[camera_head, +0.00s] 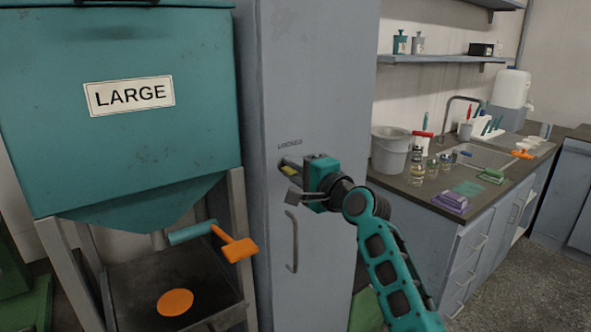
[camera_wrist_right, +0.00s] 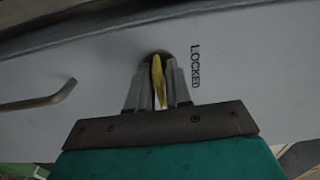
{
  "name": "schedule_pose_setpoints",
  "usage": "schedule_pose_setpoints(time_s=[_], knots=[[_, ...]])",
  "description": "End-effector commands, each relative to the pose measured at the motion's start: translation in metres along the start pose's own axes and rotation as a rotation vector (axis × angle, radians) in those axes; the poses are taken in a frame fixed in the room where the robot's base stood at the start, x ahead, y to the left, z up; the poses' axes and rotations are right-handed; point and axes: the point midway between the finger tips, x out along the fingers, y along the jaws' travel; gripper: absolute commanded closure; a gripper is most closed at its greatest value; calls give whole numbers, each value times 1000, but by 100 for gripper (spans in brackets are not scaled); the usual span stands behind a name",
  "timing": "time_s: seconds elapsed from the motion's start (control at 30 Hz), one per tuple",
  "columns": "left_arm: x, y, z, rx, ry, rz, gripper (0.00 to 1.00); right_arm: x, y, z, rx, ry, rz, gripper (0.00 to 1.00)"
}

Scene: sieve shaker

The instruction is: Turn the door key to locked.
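The door key (camera_wrist_right: 159,82) is yellow and sits at a dark round opening in the face of the tall grey cabinet door (camera_head: 330,60). It also shows as a small yellow patch in the head view (camera_head: 289,171). The word LOCKED is printed on the door just above the key in the head view. My right gripper (camera_wrist_right: 158,88) is at the lock, its two grey fingers close together with the key between them; it looks shut on the key. The fingers hide part of the key, so its exact angle is hard to tell. My left gripper is out of view.
A door handle (camera_head: 292,242) stands out below the lock. A teal hopper labelled LARGE (camera_head: 190,130) is at the left, with an orange-handled lever (camera_head: 236,246) beneath. At the right, a counter (camera_head: 400,184) holds a bucket (camera_head: 391,152), bottles and a sink.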

Motion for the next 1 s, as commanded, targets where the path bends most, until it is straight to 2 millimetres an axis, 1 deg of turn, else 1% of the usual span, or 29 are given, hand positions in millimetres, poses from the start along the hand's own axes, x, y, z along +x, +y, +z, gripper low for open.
schedule_pose_setpoints(time_s=[0.03,0.17,0.2,0.47,0.67,0.87,1.0], knots=[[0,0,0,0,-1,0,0,0,0,0,0,0,0,86],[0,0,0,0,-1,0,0,0,0,0,0,0,0,99],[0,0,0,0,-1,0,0,0,0,0,0,0,0,100],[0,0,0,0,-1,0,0,0,0,0,-1,0,1,100],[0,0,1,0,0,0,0,0,1,-1,-36,1,1,100],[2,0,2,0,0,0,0,0,1,-1,-142,1,1,100],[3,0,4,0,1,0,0,0,1,-1,-257,1,2,100]])
